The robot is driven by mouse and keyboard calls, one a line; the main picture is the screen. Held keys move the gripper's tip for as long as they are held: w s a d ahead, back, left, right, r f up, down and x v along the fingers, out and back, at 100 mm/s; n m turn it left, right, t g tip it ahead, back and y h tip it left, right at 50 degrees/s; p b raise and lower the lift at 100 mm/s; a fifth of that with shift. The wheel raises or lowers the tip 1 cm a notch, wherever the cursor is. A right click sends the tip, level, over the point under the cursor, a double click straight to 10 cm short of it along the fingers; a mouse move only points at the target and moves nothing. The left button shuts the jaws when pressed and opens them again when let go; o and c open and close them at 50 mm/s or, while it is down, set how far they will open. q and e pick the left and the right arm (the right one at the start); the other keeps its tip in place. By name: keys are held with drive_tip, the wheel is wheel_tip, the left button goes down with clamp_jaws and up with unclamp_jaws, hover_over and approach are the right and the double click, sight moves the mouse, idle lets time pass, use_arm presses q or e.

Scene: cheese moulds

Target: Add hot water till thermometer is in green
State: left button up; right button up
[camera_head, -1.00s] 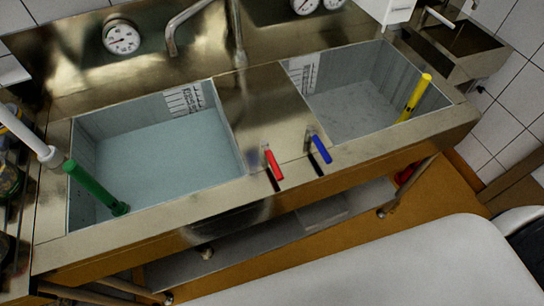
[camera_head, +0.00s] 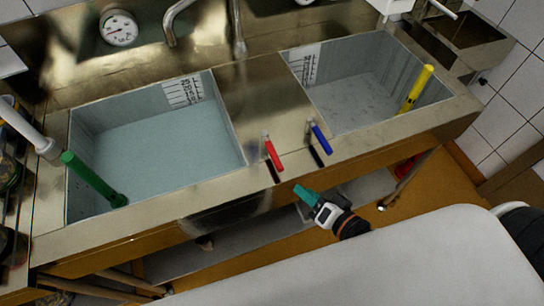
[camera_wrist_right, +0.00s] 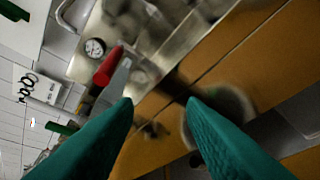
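The red lever (camera_head: 273,154) and the blue lever (camera_head: 320,138) sit side by side on the steel strip between two basins. A round dial (camera_head: 119,27), likely the thermometer, is on the back panel above the left basin. Its needle and colours are too small to read. The left basin (camera_head: 165,145) holds pale bluish water. My right gripper (camera_head: 306,195) is in front of the sink's front edge, below the levers. In the right wrist view its teal fingers (camera_wrist_right: 160,107) are apart and empty, with the red lever (camera_wrist_right: 108,67) beyond the left fingertip. My left gripper is not in view.
A green upright rod (camera_head: 93,180) leans in the left basin. A yellow rod (camera_head: 417,90) stands in the right basin (camera_head: 365,103). A curved tap (camera_head: 175,22) is at the back. A pale rounded surface (camera_head: 400,262) fills the lower right foreground.

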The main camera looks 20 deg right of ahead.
approach(272, 158)
drive_tip(key=s+d+f, duration=0.1)
drive_tip(key=f, duration=0.1)
drive_tip(key=shift+t+y, duration=0.4)
drive_tip(key=x, duration=0.3)
drive_tip(key=p+x, duration=0.1)
drive_tip(key=x, duration=0.3)
drive_tip(key=p+x, duration=0.1)
drive_tip(key=x, duration=0.3)
drive_tip(key=shift+w+a+r, duration=0.1)
drive_tip(key=shift+w+r, duration=0.1)
drive_tip(key=shift+w, duration=0.05)
clamp_jaws()
